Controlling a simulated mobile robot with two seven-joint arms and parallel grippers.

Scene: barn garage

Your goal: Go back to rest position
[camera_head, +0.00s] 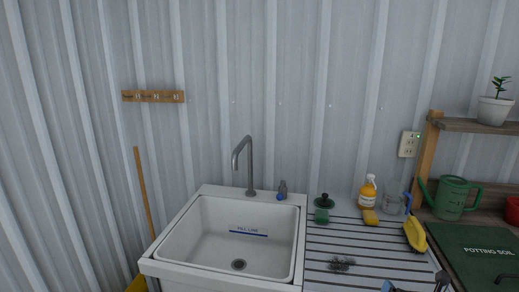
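Neither of my grippers can be made out in the head view. A white sink basin (190,262) with a "FILL LINE" mark and a drain stands at the lower middle and looks empty.
A green watering can (452,198) and potting soil bag (470,240) are right.

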